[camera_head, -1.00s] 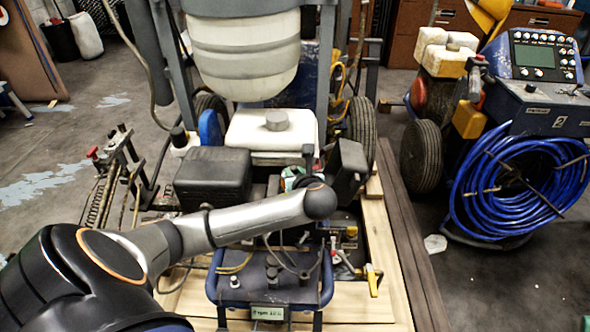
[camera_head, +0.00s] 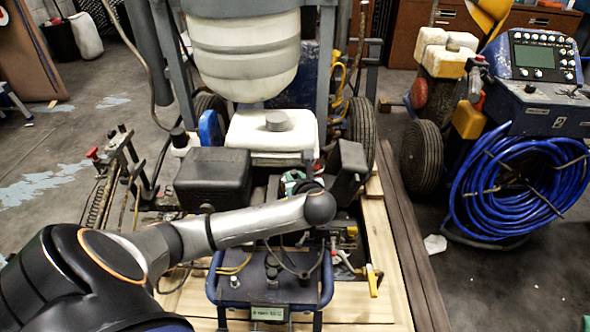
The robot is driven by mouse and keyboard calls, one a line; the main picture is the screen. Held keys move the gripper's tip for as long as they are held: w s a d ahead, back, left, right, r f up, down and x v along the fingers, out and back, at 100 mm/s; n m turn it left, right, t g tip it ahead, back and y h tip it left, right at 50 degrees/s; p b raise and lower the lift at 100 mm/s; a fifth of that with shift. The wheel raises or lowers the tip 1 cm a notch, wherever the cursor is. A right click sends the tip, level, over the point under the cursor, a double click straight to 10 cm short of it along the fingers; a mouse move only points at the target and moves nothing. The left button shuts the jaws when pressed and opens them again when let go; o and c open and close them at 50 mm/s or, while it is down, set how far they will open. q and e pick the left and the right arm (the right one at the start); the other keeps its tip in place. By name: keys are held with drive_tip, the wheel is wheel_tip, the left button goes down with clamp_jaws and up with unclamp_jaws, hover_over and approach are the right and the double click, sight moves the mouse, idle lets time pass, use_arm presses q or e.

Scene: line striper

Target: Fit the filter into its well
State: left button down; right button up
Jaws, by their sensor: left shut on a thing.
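My left arm comes in from the lower left and reaches over the middle of the striper. A green and white round part (camera_head: 292,182) shows beside the gripper, between the black engine box and the dark upright panel. I cannot make out the filter's well. My right gripper is not in view.
A black box (camera_head: 212,178) stands left of the gripper and a dark panel (camera_head: 346,172) right of it. A white tank (camera_head: 272,133) is behind. A blue tubular frame (camera_head: 326,282) with hoses is in front. A blue hose coil (camera_head: 520,190) hangs at right.

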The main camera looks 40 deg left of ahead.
use_arm(q)
drive_tip(key=shift+f, duration=0.6)
idle(0.3)
drive_tip(key=c, duration=0.7)
unclamp_jaws()
drive_tip(key=shift+o, duration=0.5)
drive_tip(key=shift+o, duration=1.3)
drive_tip(key=p+v, duration=0.2)
drive_tip(key=p, duration=0.1)
drive_tip(key=shift+d+r, duration=0.1)
drive_tip(key=shift+r, duration=0.1)
drive_tip(key=p+v, duration=0.4)
drive_tip(key=p, duration=0.1)
drive_tip(key=shift+s+d+p, duration=0.25)
drive_tip(key=shift+s+p, duration=0.05)
drive_tip(key=shift+p, duration=0.1)
